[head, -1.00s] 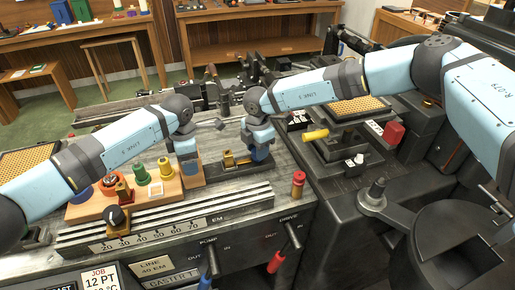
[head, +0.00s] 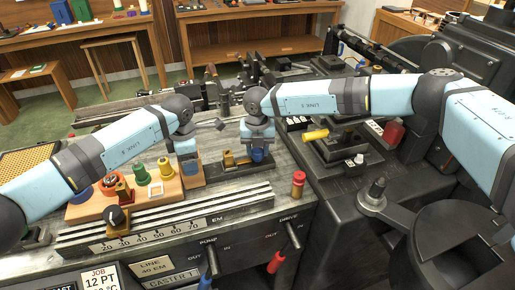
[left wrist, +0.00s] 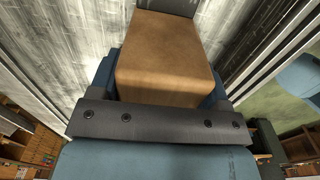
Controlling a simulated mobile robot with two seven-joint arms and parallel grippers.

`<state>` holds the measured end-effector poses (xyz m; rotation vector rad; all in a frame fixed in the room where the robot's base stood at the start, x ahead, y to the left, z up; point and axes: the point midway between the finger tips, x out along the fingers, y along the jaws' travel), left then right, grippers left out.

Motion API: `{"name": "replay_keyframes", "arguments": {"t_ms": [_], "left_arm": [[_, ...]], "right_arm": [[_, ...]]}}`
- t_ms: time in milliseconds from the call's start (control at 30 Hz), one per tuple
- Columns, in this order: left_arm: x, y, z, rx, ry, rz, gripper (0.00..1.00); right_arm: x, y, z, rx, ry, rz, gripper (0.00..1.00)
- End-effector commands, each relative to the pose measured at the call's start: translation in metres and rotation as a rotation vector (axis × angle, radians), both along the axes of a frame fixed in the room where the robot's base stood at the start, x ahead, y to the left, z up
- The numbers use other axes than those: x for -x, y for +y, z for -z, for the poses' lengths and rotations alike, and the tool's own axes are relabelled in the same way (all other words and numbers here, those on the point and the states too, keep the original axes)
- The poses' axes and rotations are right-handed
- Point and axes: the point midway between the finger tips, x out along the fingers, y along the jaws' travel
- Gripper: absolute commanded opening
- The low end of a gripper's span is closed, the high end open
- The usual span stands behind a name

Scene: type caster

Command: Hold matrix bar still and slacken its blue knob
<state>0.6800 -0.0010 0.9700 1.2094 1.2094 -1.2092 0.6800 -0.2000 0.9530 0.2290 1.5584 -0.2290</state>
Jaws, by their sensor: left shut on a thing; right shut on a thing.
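The matrix bar (head: 233,163) lies on the machine bed as a dark bar with a brass piece on it. Its brown block-like end (head: 191,177) is at the left; it also fills the middle of the left wrist view (left wrist: 168,60). My left gripper (head: 188,163) is shut on this brown end, with a blue finger on each side. The blue knob (head: 257,156) is at the bar's right end, mostly covered. My right gripper (head: 257,146) points down over it and is shut on it.
Left of my left gripper, a wooden board (head: 158,189) carries green, yellow and orange-ringed pieces. A ruled scale (head: 155,233) runs along the front. A red knob (head: 298,182) stands right of the bar. A yellow-handled part (head: 315,134) lies beneath my right forearm.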

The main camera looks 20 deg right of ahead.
Motion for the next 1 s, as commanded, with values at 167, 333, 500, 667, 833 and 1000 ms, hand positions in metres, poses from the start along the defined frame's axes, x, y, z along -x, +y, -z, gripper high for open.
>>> {"name": "replay_keyframes", "arguments": {"t_ms": [167,333,500,667,833,1000], "left_arm": [[0.0000,-0.0005,-0.0001,0.002,0.000,-0.001,0.46],[0.0000,-0.0005,-0.0001,0.002,0.000,-0.001,0.46],[0.0000,-0.0004,-0.0001,0.002,0.000,-0.001,0.46],[0.0000,-0.0004,-0.0001,0.002,0.000,-0.001,0.46],[0.0000,-0.0004,-0.0001,0.002,0.000,-0.001,0.46],[0.0000,-0.0004,-0.0001,0.002,0.000,-0.001,0.46]], "right_arm": [[0.0009,0.0006,0.0008,-0.001,0.002,-0.163,0.15],[0.0008,0.0005,0.0008,-0.001,0.002,-0.306,0.15],[0.0008,0.0005,0.0008,-0.001,0.002,-0.422,0.15],[0.0010,0.0002,0.0012,0.000,0.002,-0.499,0.15],[0.0010,0.0002,0.0013,-0.001,0.003,-0.547,0.15],[0.0009,0.0002,0.0013,0.000,0.002,-0.568,0.15]]}}
